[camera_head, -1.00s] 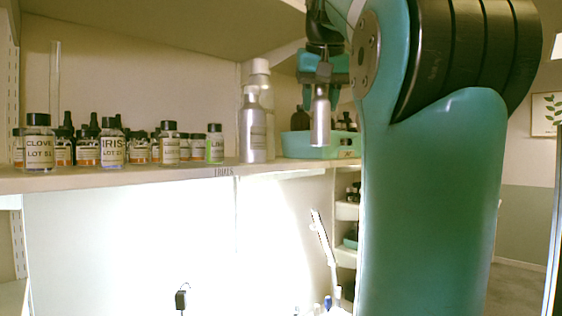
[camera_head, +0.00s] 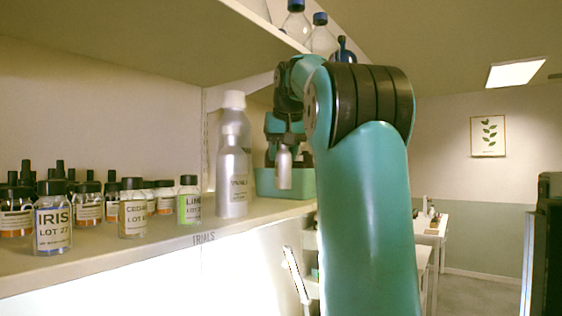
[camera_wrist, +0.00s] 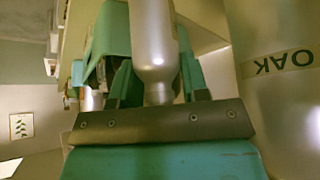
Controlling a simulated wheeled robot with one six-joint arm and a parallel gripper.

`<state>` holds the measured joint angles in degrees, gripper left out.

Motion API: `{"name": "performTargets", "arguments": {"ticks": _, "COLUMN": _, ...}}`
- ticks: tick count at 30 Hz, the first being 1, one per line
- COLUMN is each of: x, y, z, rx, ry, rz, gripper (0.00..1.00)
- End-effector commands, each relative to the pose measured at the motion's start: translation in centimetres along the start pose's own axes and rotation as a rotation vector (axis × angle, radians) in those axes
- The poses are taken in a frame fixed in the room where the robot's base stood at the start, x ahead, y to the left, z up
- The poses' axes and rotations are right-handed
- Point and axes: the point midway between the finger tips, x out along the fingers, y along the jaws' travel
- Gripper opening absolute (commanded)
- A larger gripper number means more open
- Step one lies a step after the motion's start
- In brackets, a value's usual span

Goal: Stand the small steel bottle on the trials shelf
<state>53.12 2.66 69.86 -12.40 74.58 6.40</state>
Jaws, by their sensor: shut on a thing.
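The small steel bottle (camera_head: 284,168) hangs upright in my gripper (camera_head: 285,141), which is shut on its top. In the wrist view the bottle (camera_wrist: 153,40) extends up the picture from between the fingers of my gripper (camera_wrist: 158,95). The trials shelf (camera_head: 262,212) carries a TRIALS label on its front edge. In the head view the held bottle shows in front of a teal bin and right of larger steel bottles. Whether its base touches anything cannot be told.
A large steel bottle (camera_head: 232,180) stands left of my gripper, with a taller one (camera_head: 234,100) behind. The teal bin (camera_head: 301,184) is at the right. Labelled glass bottles, including IRIS (camera_head: 53,226) and LIME (camera_head: 188,203), crowd the left. An upper shelf (camera_head: 130,40) overhangs.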

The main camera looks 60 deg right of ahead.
Motion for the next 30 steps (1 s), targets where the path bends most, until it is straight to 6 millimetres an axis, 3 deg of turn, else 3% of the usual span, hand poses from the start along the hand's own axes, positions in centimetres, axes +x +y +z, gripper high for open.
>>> {"name": "performTargets", "arguments": {"ticks": 8, "x": 3.1, "y": 0.6, "z": 2.0, "rx": 0.010, "ry": 0.000, "rz": 0.004, "gripper": 0.16}}
{"name": "performTargets", "arguments": {"ticks": 20, "x": 3.3, "y": 0.6, "z": 2.1, "rx": 0.010, "ry": 0.000, "rz": 0.004, "gripper": 0.16}}
{"name": "performTargets", "arguments": {"ticks": 21, "x": 3.1, "y": 0.6, "z": 2.0, "rx": 0.010, "ry": 0.000, "rz": 0.004, "gripper": 0.51}}
{"name": "performTargets", "arguments": {"ticks": 23, "x": 3.1, "y": 0.6, "z": 2.0, "rx": 0.010, "ry": 0.000, "rz": 0.004, "gripper": 0.64}}
{"name": "performTargets", "arguments": {"ticks": 30, "x": 3.1, "y": 0.6, "z": 2.0, "rx": 0.010, "ry": -0.001, "rz": 0.004, "gripper": 0.67}}
